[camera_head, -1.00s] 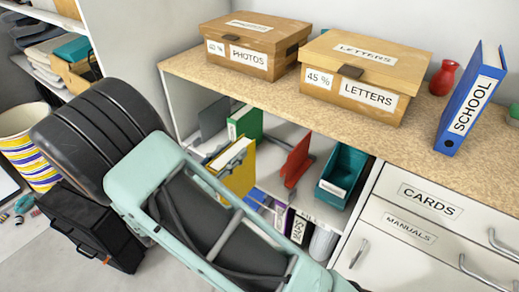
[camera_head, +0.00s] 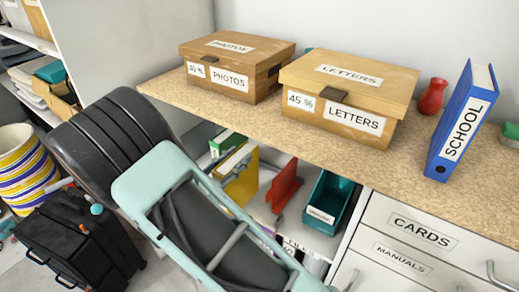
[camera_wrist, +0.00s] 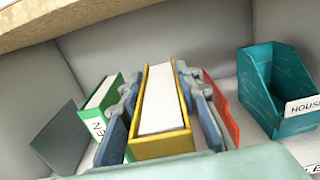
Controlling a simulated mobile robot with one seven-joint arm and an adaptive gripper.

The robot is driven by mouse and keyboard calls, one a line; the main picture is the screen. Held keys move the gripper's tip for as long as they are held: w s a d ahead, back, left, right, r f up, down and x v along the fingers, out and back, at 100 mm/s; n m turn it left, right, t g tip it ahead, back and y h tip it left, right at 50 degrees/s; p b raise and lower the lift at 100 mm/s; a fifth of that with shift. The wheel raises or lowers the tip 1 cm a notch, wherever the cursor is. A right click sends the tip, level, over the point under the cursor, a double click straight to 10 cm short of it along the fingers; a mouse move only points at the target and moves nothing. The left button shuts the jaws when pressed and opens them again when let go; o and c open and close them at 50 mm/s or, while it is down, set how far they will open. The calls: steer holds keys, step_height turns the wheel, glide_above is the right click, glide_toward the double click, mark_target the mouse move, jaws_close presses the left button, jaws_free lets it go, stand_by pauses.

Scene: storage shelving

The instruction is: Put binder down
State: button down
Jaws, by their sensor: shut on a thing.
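The yellow binder (camera_wrist: 160,105) stands upright between the two fingers of my gripper (camera_wrist: 157,88) in the wrist view, one finger on each side. My gripper is shut on it. In the head view the yellow binder (camera_head: 242,174) shows inside the shelf compartment under the worktop, partly hidden by my arm. A green binder (camera_wrist: 100,98) stands to its left, and a red bookend-like piece (camera_wrist: 222,108) is to its right. Whether the yellow binder's bottom touches the shelf is hidden.
A teal file box (camera_wrist: 282,95) stands further right in the compartment. The worktop (camera_head: 300,140) edge hangs above. On it are the photos box (camera_head: 235,68), letters box (camera_head: 345,98), red vase (camera_head: 432,97) and blue school binder (camera_head: 462,125). A grey panel (camera_wrist: 60,140) is at the left.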

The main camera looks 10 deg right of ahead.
steer(key=w+d+f+b, duration=0.3)
steer(key=w+d, duration=0.6)
steer(key=shift+w+d+f, duration=0.15)
steer(key=shift+f, duration=0.05)
steer(key=shift+f, duration=0.15)
steer(key=c, duration=1.5)
jaws_free()
steer(key=shift+o, duration=0.2)
steer(key=p+v, duration=0.1)
steer(key=v, duration=1.1)
steer(key=shift+p, duration=0.4)
